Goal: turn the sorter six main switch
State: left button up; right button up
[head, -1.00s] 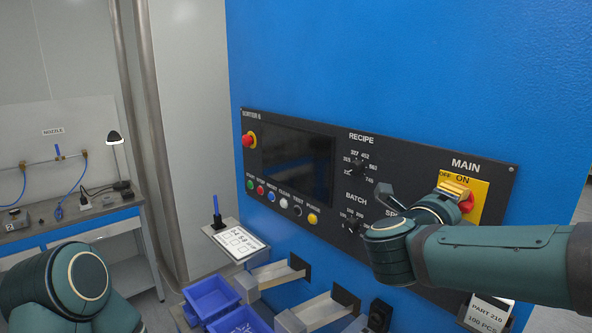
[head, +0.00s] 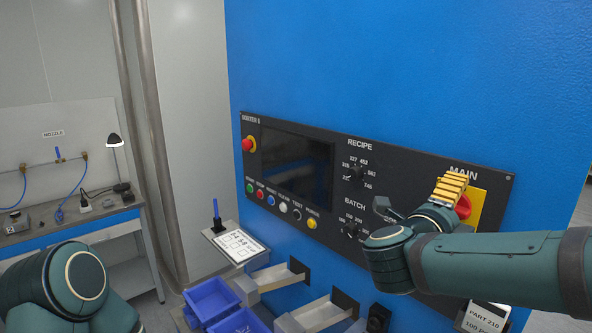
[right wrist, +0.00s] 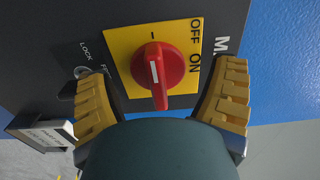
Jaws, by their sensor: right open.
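The main switch is a red knob (right wrist: 158,70) on a yellow plate (right wrist: 122,48) marked OFF and ON. In the right wrist view its ridge, with a white line, runs nearly up and down the picture. My right gripper (right wrist: 163,82) is open, with one yellow-padded finger on each side of the knob. A gap shows between each finger and the knob. In the head view the right gripper (head: 448,194) is in front of the switch and covers the OFF and ON marks. Part of the red knob (head: 463,207) shows. My left gripper is outside the picture.
The dark panel (head: 405,177) carries a screen (head: 298,160), the recipe dial (head: 357,173), the batch dial (head: 352,229) and several buttons. A red stop button (head: 248,144) is at its left. Chutes and blue bins (head: 212,298) are below. A label holder (right wrist: 42,134) shows near the left finger.

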jog(key=b+v, duration=0.2)
jog(key=v, duration=0.6)
dwell(0.6)
jog(key=shift+a+f, duration=0.1)
